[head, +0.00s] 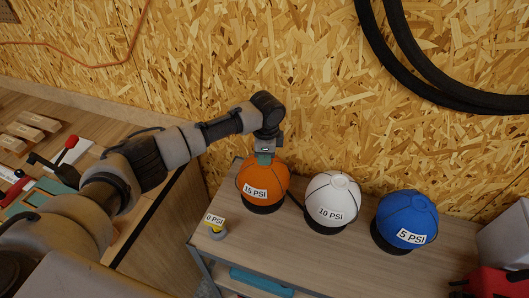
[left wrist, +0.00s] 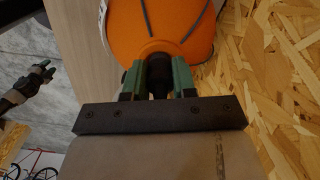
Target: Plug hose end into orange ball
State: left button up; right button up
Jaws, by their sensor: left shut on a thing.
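The orange ball (head: 263,182), labelled 15 PSI, sits in a dark ring base at the left of the shelf top. My left gripper (head: 265,158) is directly above it, pointing down at its top. In the left wrist view the green fingers (left wrist: 158,80) are shut on a dark hose end (left wrist: 158,72), which points at the raised collar on top of the orange ball (left wrist: 165,30). Its tip is at the collar; I cannot tell how deep it sits. A small dark arm-like part (left wrist: 25,85) at the left of the wrist view may be my right gripper, too small to read.
A white ball (head: 332,200) labelled 10 PSI and a blue ball (head: 407,217) labelled 5 PSI stand to the right. A small fitting with a 0 PSI tag (head: 215,221) is at the front left. The chipboard wall (head: 230,60) is close behind; black hose (head: 410,60) hangs there.

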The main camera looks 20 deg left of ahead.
pick_arm(q)
jog(key=shift+f, duration=0.15)
jog(key=o, duration=1)
jog(key=r+b, duration=0.3)
jog(key=r, duration=0.7)
jog(key=shift+d+r, duration=0.1)
jog(key=shift+d, duration=0.1)
jog(key=shift+r, duration=0.35)
